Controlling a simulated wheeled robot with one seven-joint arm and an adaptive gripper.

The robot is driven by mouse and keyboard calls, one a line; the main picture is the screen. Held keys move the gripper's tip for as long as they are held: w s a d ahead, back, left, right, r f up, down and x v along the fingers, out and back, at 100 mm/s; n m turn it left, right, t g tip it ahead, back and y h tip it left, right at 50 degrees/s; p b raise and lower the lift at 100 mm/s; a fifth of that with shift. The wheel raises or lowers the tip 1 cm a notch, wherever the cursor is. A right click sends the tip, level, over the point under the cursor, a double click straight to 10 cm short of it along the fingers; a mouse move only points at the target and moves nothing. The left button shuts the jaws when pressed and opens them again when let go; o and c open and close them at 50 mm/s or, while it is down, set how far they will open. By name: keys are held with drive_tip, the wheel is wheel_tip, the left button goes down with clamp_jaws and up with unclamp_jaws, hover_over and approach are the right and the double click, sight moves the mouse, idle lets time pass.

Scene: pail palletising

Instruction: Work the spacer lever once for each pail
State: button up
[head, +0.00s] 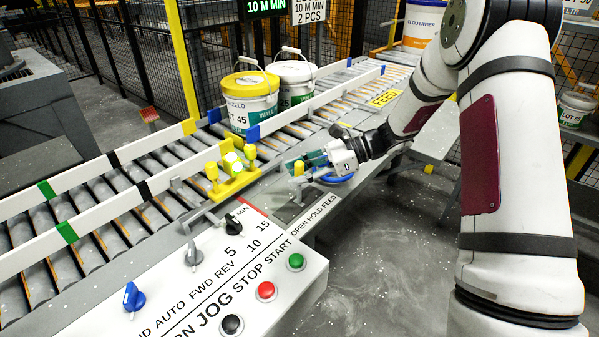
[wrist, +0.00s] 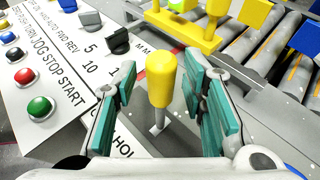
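The spacer lever has a yellow knob (wrist: 162,80) on a thin metal stem. In the head view its knob (head: 298,168) stands beside the panel's "OPEN HOLD FEED" lettering. My gripper (head: 308,164) is at the lever, with its fingers open. In the wrist view my gripper (wrist: 160,98) has one teal pad on each side of the knob, with a gap visible on both sides. A pail with a yellow lid (head: 249,113) and a pail with a white lid (head: 292,72) stand on the roller conveyor, behind a blue-ended rail.
The white control panel (head: 205,275) with knobs and buttons lies beside the lever. A yellow bracket with several yellow knobs (head: 232,182) sits at the conveyor's near edge. Another pail (head: 421,22) stands at the far end. Open floor (head: 390,235) lies right of the panel.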

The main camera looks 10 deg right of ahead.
drive_tip(key=shift+d, duration=0.1)
drive_tip(key=v, duration=1.2)
drive_tip(key=s+a+r+n+g+h+p, duration=0.1)
drive_tip(key=s+a+r+n+h+p, duration=0.2)
drive_tip(key=s+r, duration=0.4)
drive_tip(key=s+a+r+n+g+h+p, duration=0.2)
drive_tip(key=s+a+r+n+h, duration=0.1)
drive_tip(key=s+a+r+n, duration=0.4)
drive_tip(key=s+d+r+n+t+h+p, duration=0.2)
drive_tip(key=s+n, duration=0.3)
drive_tip(key=s, duration=0.6)
drive_tip(key=s+d+r+n+t+h+p, duration=0.2)
drive_tip(key=s+r+n+t+h+p, duration=0.1)
drive_tip(key=s, duration=0.8)
drive_tip(key=shift+r+n+h, duration=0.9)
drive_tip(key=shift+h, duration=0.3)
